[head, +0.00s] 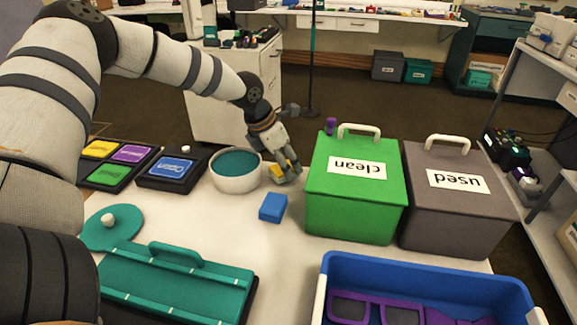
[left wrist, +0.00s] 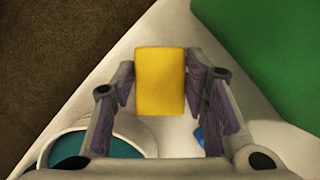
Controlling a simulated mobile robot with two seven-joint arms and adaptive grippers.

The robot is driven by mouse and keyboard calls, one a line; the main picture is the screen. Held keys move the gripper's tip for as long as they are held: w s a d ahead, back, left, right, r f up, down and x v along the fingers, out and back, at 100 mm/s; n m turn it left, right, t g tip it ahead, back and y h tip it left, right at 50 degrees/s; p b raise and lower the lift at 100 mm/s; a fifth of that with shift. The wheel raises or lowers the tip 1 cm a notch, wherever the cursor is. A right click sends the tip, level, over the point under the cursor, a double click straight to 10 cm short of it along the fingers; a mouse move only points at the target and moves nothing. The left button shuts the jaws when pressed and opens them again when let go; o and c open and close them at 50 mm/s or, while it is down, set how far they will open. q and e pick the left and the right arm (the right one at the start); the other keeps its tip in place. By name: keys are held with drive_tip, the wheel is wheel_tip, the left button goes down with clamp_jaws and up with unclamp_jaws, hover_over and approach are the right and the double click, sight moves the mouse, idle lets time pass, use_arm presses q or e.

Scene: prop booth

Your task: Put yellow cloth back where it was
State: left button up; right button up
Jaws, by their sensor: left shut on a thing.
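The yellow cloth (left wrist: 160,82) looks like a small folded block. In the left wrist view it sits between both fingers of my left gripper (left wrist: 160,95), which is shut on it. In the head view my left gripper (head: 286,176) points down behind the blue block, between the white bowl and the green box, and covers much of the yellow cloth (head: 277,171). I cannot tell whether the cloth touches the table. A blue block (head: 273,208), perhaps another folded cloth, lies on the table just in front. My right gripper is not in view.
A white bowl (head: 236,184) with teal contents stands left of the gripper. A green box (head: 352,212) marked "clean" and a grey box (head: 456,215) marked "used" stand right, both lidded. A blue bin (head: 430,272) holds purple frames. A teal lidded tray (head: 180,285) lies front left.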

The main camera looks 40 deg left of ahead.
use_arm(q)
drive_tip(key=shift+f, duration=0.6)
drive_tip(key=shift+r, duration=0.15)
drive_tip(key=o, duration=1.1)
